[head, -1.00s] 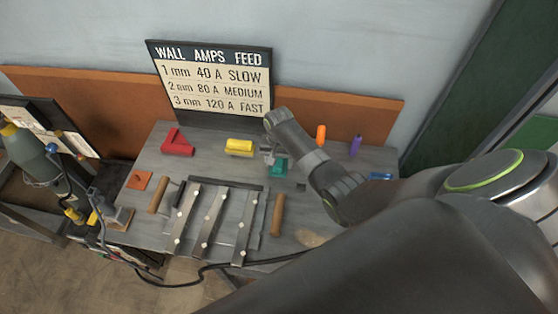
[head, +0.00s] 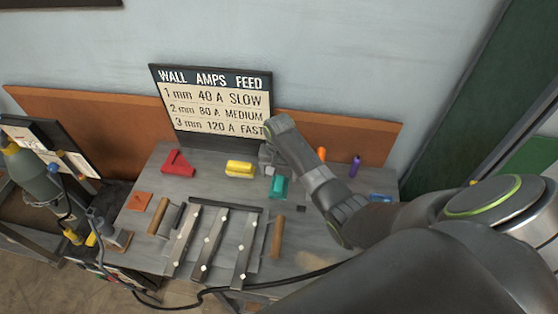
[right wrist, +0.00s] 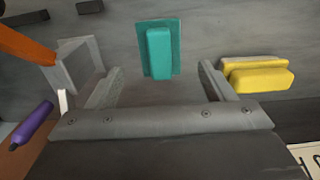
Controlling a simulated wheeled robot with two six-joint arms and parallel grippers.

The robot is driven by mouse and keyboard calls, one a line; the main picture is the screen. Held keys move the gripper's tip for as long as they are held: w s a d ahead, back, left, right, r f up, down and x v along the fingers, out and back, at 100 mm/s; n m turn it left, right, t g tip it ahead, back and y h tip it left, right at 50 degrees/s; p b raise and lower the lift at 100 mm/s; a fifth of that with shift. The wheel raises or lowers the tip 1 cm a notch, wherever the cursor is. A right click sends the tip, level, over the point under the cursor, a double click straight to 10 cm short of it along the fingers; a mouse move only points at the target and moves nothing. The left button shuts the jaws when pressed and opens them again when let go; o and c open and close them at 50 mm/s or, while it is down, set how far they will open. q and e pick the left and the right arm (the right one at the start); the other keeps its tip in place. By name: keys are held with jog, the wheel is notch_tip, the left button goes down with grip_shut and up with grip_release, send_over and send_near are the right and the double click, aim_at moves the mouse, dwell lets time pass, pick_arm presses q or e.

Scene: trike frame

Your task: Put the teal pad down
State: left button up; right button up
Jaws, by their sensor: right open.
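The teal pad (head: 278,188) lies on the grey workbench, right of the yellow pad (head: 239,168). In the right wrist view the teal pad (right wrist: 159,52) shows as a flat plate with a raised block on it, in front of the gap between my fingers. My right gripper (head: 268,160) is open and empty, just behind the teal pad and apart from it. In the right wrist view its fingers (right wrist: 160,75) stand wide on both sides. My left gripper is out of view.
A red angled piece (head: 178,163), an orange marker (head: 322,154) and a purple marker (head: 355,166) are on the bench (head: 330,258). Metal strips (head: 209,243) lie in front, with wooden handles beside them. The sign (head: 213,105) stands behind.

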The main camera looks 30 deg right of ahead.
aim_at(279, 183)
notch_tip(279, 183, up, 6)
jog(key=shift+r, duration=0.2)
jog(key=shift+f, duration=0.1)
dwell(0.5)
